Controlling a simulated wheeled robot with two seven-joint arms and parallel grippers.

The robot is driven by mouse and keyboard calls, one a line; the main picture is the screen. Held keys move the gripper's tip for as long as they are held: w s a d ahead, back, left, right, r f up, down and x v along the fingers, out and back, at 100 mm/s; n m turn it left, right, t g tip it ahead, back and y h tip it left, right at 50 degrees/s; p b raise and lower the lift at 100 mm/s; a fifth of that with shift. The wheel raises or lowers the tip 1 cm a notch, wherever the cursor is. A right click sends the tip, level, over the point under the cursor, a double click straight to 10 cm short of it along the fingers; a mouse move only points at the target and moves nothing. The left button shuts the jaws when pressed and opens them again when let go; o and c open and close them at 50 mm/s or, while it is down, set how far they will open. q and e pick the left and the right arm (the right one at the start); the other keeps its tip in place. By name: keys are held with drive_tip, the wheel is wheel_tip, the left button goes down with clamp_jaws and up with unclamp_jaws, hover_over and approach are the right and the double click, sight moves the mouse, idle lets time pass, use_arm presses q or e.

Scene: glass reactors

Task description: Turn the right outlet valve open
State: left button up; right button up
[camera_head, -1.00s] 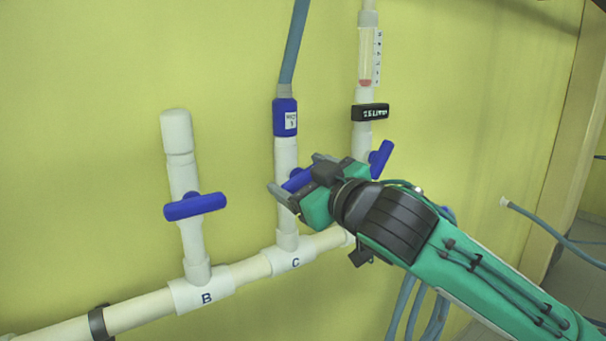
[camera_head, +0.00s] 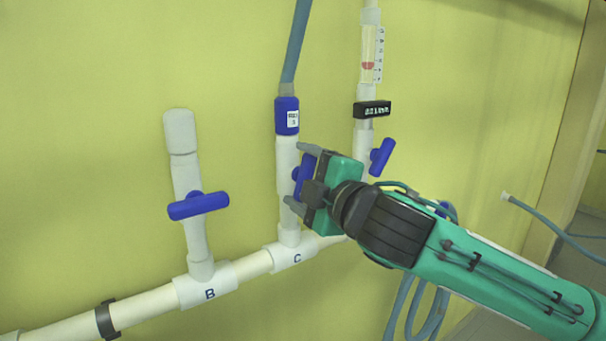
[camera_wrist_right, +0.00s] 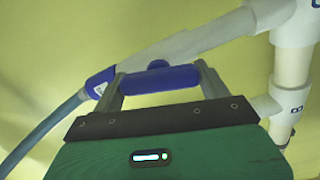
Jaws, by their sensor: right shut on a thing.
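The blue valve handle (camera_head: 305,176) on the pipe branch marked C stands nearly upright, roughly along its white pipe. My right gripper (camera_head: 295,175) is shut on this handle, one finger near each end of it. In the right wrist view the handle (camera_wrist_right: 160,78) lies between the two grey fingers, parallel to the pipe behind it. The gripper body hides part of the handle in the head view. My left gripper is not in view.
Branch B (camera_head: 186,190) at the left has a blue handle (camera_head: 198,205) set crosswise. A flow tube (camera_head: 368,60) with a red float and another blue handle (camera_head: 382,157) are close at the right. Blue hoses (camera_head: 428,312) hang below my arm. The yellow wall is close behind.

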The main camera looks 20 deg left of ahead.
drive_tip(key=shift+n, duration=1.1)
drive_tip(key=shift+f, duration=0.1)
drive_tip(key=o, duration=1)
drive_tip(key=shift+s, duration=0.1)
drive_tip(key=shift+s+d, duration=0.2)
drive_tip(key=shift+d, duration=0.15)
drive_tip(key=shift+b+v, duration=2.1)
drive_tip(key=shift+v, duration=4.4)
